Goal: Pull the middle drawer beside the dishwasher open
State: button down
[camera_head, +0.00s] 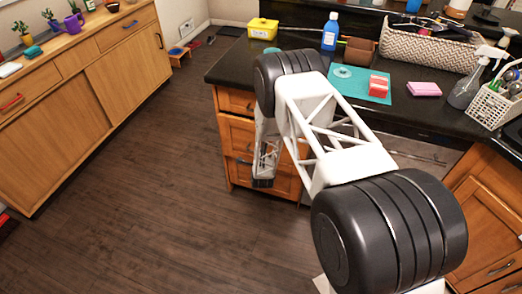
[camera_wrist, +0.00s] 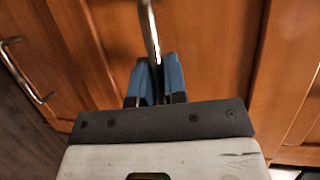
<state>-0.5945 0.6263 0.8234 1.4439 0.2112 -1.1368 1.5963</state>
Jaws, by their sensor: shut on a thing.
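A wooden cabinet with stacked drawers stands under the left end of the dark counter in the head view. The middle drawer (camera_head: 235,134) shows left of my arm, which hides much of its front. In the wrist view my gripper (camera_wrist: 156,80) has its blue fingers shut on a metal bar handle (camera_wrist: 150,25) in front of a wooden drawer face (camera_wrist: 203,40). Another metal handle (camera_wrist: 28,72) is to the left, apart from the fingers. My arm hides the fingertips in the head view. A grey appliance front (camera_head: 425,150), likely the dishwasher, shows partly right of my arm.
The black counter (camera_head: 228,68) edge runs above the drawers, close to my arm. It holds a blue bottle (camera_head: 331,32), a teal mat (camera_head: 345,85) and a wicker basket (camera_head: 425,47). Open wooden floor (camera_head: 150,200) lies left of the drawers, before a long sideboard (camera_head: 120,75).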

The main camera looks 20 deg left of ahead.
jog(key=s, duration=3.2)
jog(key=c, duration=1.2)
grip_release()
jog(key=shift+v, duration=3.95)
